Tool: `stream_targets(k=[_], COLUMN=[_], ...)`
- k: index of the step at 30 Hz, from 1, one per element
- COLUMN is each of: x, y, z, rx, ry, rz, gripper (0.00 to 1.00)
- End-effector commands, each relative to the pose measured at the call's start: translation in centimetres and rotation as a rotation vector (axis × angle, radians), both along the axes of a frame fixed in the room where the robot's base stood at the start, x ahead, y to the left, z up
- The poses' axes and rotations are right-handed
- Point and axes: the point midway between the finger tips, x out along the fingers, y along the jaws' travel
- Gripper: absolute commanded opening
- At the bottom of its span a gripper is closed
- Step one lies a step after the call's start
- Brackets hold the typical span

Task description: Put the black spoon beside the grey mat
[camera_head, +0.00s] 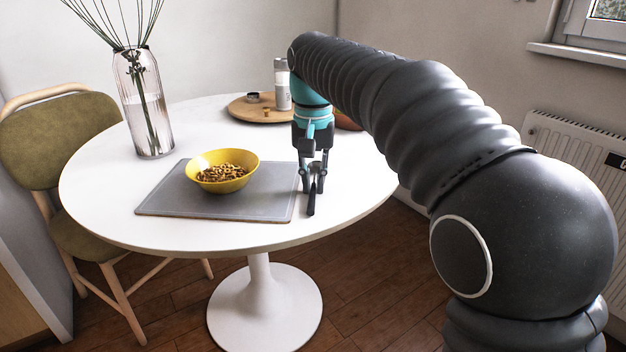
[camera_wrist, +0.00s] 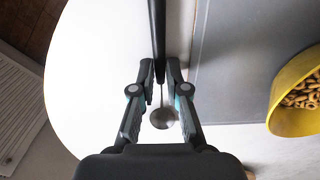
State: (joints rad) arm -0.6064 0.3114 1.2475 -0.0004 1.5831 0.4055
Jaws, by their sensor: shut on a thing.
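The black spoon has a dark handle (camera_wrist: 157,38) and a shiny round bowl (camera_wrist: 162,118) in the wrist view. Its dark handle end (camera_head: 311,206) shows below my gripper in the head view. My gripper (camera_head: 315,180) is shut on the spoon's handle; the fingers also show in the wrist view (camera_wrist: 160,72). The grey mat (camera_head: 160,203) lies on the white table, left of the spoon in the head view. In the wrist view the mat (camera_wrist: 225,60) is to the right, with a strip of bare table between. I cannot tell whether the spoon touches the table.
A yellow bowl (camera_head: 222,183) of cereal rings stands on the mat. A glass vase (camera_head: 143,110) with stems stands at the left. A round wooden tray (camera_head: 240,110) with a shaker (camera_head: 282,88) is at the back. The white table (camera_head: 350,190) is bare right of my gripper.

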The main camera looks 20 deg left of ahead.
Motion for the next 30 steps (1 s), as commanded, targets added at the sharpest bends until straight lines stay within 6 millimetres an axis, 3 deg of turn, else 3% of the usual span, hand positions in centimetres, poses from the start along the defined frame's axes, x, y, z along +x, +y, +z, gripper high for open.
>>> stream_targets(k=[3,4,7,19,30], x=[0.0,0.0,0.0,0.0,0.1], y=[0.0,0.0,0.0,0.0,0.1], z=[-0.2,-0.3,-0.2,0.5,7.3], rx=[0.000,0.000,0.000,0.001,0.002], ry=[0.000,0.000,0.000,-0.001,-0.003], rz=[0.000,0.000,0.000,0.000,0.000], gripper=[0.00,0.16,0.39,0.39,0.39])
